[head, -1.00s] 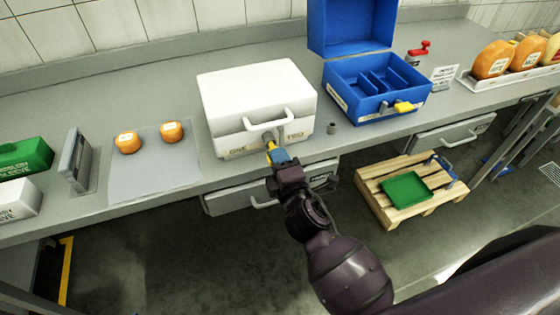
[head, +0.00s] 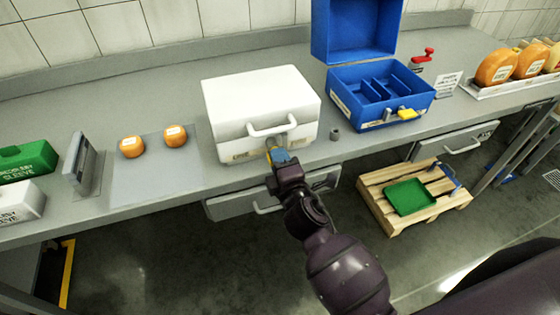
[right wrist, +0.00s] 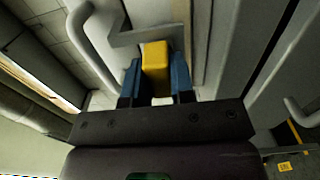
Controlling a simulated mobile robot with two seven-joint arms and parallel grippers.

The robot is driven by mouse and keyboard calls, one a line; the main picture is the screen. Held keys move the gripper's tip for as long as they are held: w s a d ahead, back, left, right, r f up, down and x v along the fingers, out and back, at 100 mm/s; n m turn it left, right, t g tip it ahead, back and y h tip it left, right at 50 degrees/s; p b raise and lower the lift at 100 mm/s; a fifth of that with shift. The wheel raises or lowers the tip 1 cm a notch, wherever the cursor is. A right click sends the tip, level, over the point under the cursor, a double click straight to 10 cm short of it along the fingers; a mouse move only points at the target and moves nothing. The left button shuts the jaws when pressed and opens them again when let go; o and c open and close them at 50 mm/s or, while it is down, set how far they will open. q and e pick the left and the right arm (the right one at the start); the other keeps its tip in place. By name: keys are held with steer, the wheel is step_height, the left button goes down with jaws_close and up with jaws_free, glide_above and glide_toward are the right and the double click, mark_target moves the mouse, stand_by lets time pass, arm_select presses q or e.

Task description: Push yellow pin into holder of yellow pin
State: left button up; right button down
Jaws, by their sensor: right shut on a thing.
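The yellow pin (right wrist: 156,68) is between the blue fingers of my right gripper (right wrist: 157,85), which is shut on it. In the head view my right gripper (head: 277,155) is at the front of the white case (head: 258,95), below its handle. A grey metal bracket (right wrist: 150,36), seemingly the pin's holder, is just beyond the pin in the right wrist view. It also shows as a small grey part (head: 277,141) in the head view. The pin's far end is hidden, so I cannot tell how deep it is in the holder. My left gripper is not in view.
An open blue case (head: 372,100) with a yellow latch stands right of the white case. Two orange cheeses (head: 132,147) are on a grey mat (head: 150,183). A pallet (head: 435,218) with a green tray is on the floor.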

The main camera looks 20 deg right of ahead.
steer(key=c, duration=0.9)
jaws_free()
steer(key=s, duration=1)
steer(key=shift+s+d+b, duration=0.15)
steer(key=shift+s+b, duration=0.2)
steer(key=shift+s, duration=0.05)
